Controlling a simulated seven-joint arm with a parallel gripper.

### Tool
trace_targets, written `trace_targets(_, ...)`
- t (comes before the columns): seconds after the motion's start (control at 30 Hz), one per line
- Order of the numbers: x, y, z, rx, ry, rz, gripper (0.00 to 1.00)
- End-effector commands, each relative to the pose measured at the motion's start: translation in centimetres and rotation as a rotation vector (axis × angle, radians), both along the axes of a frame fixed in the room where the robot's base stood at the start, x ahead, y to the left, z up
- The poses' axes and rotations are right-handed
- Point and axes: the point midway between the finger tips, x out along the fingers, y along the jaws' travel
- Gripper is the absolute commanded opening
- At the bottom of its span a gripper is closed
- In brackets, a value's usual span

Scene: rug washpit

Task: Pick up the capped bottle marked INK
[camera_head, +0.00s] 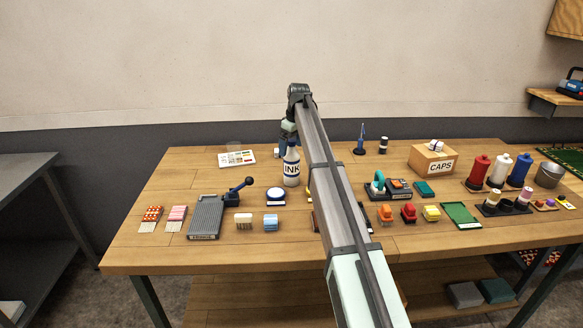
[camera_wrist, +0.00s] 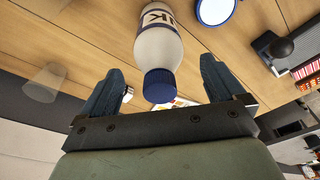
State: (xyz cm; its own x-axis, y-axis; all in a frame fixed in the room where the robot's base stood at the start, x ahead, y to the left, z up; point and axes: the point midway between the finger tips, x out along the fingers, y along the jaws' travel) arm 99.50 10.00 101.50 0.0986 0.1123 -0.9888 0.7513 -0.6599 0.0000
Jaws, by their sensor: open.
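The capped bottle marked INK (camera_head: 291,168) stands upright on the wooden table, left of my arm, white with dark lettering. In the wrist view the same bottle (camera_wrist: 158,48) shows its blue cap (camera_wrist: 160,85) between my gripper's two fingers. My gripper (camera_wrist: 163,92) is open, with a gap on each side of the cap and no visible contact.
A round white pad with a blue rim (camera_head: 276,196) lies in front of the bottle. A grey lever device (camera_head: 207,216) is at left. A CAPS box (camera_head: 433,160) and stamps stand at right. A translucent cup (camera_wrist: 42,84) is near my gripper.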

Motion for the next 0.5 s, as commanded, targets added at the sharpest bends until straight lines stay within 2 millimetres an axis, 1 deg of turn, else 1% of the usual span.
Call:
trace_targets(0.03,-0.1,-0.1,-0.8,0.000,0.001,0.000,0.96)
trace_targets(0.1,0.0,0.1,-1.7,0.000,0.001,0.000,0.96)
trace_targets(0.2,0.2,0.2,-2.5,0.000,0.001,0.000,0.96)
trace_targets(0.43,0.2,0.2,-2.6,0.000,0.000,0.000,0.96)
trace_targets(0.5,0.2,0.2,-2.6,0.000,0.000,0.000,0.90)
